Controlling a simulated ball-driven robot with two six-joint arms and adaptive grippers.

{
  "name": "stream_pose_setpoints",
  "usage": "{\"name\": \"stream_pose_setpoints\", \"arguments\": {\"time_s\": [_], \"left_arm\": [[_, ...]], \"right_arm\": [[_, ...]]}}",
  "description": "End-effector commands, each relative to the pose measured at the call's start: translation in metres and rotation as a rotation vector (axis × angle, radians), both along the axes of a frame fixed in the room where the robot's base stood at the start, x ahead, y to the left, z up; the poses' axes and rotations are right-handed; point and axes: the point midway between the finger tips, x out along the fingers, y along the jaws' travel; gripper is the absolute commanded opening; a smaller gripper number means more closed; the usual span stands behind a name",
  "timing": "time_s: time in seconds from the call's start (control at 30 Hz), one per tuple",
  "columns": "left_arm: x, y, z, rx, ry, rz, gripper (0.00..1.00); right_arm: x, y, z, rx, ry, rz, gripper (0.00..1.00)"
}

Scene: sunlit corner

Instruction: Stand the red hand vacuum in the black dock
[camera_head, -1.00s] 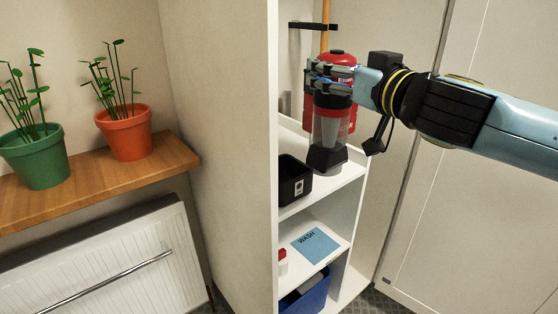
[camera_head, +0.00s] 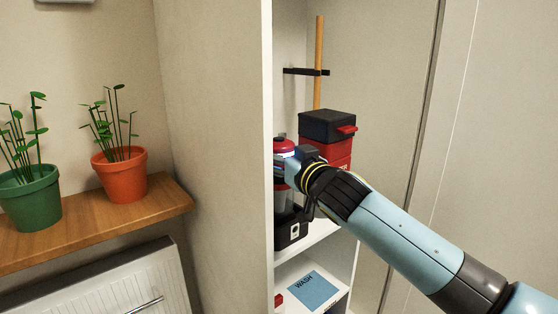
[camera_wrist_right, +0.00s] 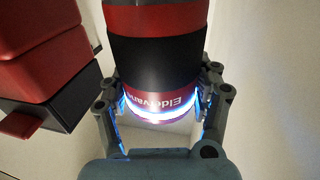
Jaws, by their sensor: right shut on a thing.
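The red hand vacuum (camera_head: 285,145) is upright at the left of the open cupboard, with a red top and a clear lower body. My right gripper (camera_head: 281,168) is shut around it. The black dock (camera_head: 292,233) stands on the shelf directly below. The vacuum's lower end overlaps the dock in the head view; I cannot tell whether it is inside or seated. In the right wrist view the vacuum (camera_wrist_right: 155,60) shows a black band and lettering between the fingers of my right gripper (camera_wrist_right: 163,100). My left gripper is out of view.
A red box with a black lid (camera_head: 327,126) stands close behind and right of the vacuum, and it also shows in the right wrist view (camera_wrist_right: 40,40). The cupboard's side panel (camera_head: 220,150) is close on the left. A blue "WASH" card (camera_head: 312,291) lies on the lower shelf.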

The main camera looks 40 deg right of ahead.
Motion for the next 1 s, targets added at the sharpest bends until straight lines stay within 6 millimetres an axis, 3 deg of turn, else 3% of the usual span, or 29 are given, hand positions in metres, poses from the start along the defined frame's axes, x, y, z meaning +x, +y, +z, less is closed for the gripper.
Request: {"name": "stream_pose_setpoints", "arguments": {"time_s": [0.1, 0.43, 0.47, 0.6, 1.0], "left_arm": [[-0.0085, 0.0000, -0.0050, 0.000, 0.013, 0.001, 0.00], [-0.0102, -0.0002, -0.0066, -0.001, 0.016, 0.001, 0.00], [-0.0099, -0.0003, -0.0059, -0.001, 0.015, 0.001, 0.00], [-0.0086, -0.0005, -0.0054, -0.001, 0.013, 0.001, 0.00], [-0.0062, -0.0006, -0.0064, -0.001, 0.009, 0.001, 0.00]], "right_arm": [[0.0004, 0.0006, -0.0097, -0.001, -0.005, 0.002, 0.32], [0.0003, 0.0004, -0.0111, -0.001, -0.006, 0.002, 0.32], [-0.0001, 0.0000, -0.0123, 0.000, -0.002, 0.001, 0.68], [-0.0001, 0.0000, -0.0118, 0.000, -0.002, 0.001, 0.86], [-0.0061, 0.0005, -0.0116, -0.001, -0.002, 0.001, 0.89]]}}
